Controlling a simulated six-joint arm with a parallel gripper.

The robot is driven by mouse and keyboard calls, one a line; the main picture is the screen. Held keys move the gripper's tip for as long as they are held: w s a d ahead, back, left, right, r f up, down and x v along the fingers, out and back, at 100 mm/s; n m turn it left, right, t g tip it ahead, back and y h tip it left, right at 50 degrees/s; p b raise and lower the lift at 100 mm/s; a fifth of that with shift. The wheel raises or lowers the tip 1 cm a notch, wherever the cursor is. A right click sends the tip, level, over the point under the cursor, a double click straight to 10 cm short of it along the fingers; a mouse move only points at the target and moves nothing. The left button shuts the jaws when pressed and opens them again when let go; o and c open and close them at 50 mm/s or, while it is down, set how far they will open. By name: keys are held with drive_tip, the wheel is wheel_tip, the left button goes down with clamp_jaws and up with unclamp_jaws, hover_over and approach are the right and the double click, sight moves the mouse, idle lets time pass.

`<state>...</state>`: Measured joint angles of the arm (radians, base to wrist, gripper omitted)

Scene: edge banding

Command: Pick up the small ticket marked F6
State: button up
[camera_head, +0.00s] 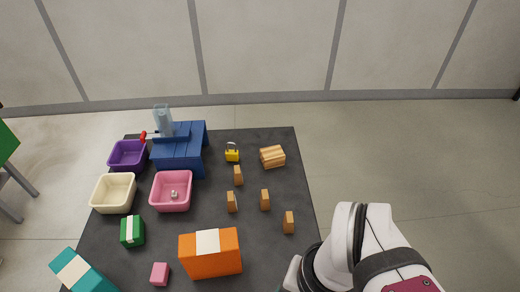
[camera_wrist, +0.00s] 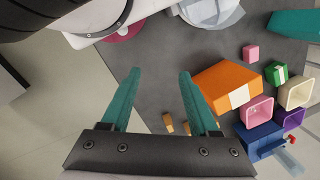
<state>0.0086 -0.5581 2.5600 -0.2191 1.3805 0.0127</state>
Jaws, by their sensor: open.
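Several small tan upright pieces stand on the dark mat (camera_head: 200,254) in the head view: a rear one (camera_head: 238,176), a left one (camera_head: 231,202), a middle one (camera_head: 265,200) and a front right one (camera_head: 289,222). They may be tickets, but no marking is readable, so I cannot tell which is F6. In the wrist view one tan piece (camera_wrist: 168,123) shows between my fingers, farther off. My gripper (camera_wrist: 157,76) has two teal fingers, open and apart with nothing between the tips.
An orange box (camera_head: 222,262) with a white band stands near the front. A pink bin (camera_head: 171,207), cream bin (camera_head: 113,207), purple bin (camera_head: 112,166) and blue bench (camera_head: 180,160) stand left. A yellow padlock (camera_head: 232,156) and a wooden crate (camera_head: 272,157) stand at the back.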

drive_tip(key=shift+r, duration=0.15)
wheel_tip(320, 180, up, 4)
drive_tip(key=n+t+h, duration=0.1)
drive_tip(key=n+t, duration=0.5)
drive_tip(key=t, duration=0.7)
hover_over(264, 191)
drive_tip(key=s, duration=0.6)
wheel_tip(264, 191, down, 4)
drive_tip(key=r, duration=0.1)
drive_tip(key=shift+t, duration=0.3)
drive_tip(key=f, duration=1.8)
drive_tip(key=shift+w+d+f, duration=0.25)
drive_tip(key=shift+w, duration=0.15)
drive_tip(key=x, duration=0.7)
drive_tip(key=shift+w+f, duration=0.1)
drive_tip(key=shift+w, duration=0.1)
clamp_jaws()
